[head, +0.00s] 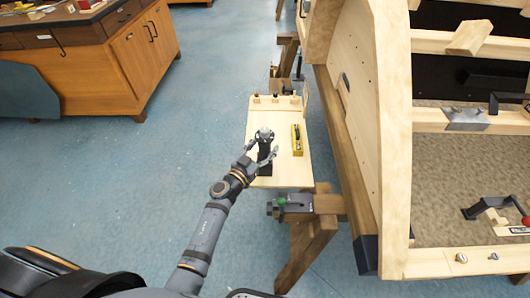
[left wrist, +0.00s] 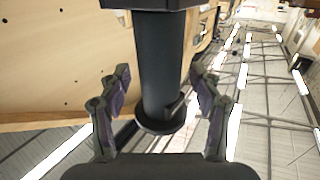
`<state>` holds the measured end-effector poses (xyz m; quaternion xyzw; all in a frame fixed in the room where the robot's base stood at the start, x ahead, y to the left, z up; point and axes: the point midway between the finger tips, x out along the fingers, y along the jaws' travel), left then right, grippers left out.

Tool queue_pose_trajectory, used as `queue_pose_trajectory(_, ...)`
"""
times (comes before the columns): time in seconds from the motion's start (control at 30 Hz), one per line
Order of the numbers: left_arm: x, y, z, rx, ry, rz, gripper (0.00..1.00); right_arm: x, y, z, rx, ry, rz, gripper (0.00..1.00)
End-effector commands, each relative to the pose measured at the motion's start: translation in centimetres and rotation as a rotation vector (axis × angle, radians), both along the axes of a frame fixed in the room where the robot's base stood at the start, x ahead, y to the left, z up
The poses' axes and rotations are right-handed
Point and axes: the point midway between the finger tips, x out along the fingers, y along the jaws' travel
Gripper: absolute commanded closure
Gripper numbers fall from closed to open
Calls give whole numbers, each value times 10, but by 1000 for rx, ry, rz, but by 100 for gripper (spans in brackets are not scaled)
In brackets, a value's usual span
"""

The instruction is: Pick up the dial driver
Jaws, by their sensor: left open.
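A black upright cylindrical tool, which looks like the dial driver (head: 265,163), stands on a small pale wooden shelf (head: 262,180) in the head view. Its top is grey and rounded. My left gripper (head: 262,149) is open, with its fingers on either side of the tool. In the left wrist view, the black shaft of the dial driver (left wrist: 162,55), with a round flange, lies between the spread fingers of the left gripper (left wrist: 161,75). Gaps show between the shaft and both fingers. My right gripper is not in view.
A yellow item (head: 297,140) lies on the shelf to the right of the tool. Small pegs (head: 275,98) line the shelf's back edge. A large wooden frame (head: 355,110) rises to the right. A clamp (head: 293,204) sits in front. Blue floor is free at left.

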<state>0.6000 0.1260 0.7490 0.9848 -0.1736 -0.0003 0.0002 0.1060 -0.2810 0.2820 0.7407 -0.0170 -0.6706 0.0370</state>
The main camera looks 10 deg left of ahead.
Motion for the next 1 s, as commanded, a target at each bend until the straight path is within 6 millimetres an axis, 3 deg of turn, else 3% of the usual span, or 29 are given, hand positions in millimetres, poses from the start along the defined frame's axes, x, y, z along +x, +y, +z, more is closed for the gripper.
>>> queue_pose_trajectory(0.27, 6, -2, 0, 1, 1, 0, 36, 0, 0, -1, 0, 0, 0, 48)
queue_pose_trajectory(0.73, 6, -2, 0, 1, 1, 0, 98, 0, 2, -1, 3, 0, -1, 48)
queue_pose_trajectory(1.0, 7, -2, 4, 1, -4, 0, 100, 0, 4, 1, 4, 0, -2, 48)
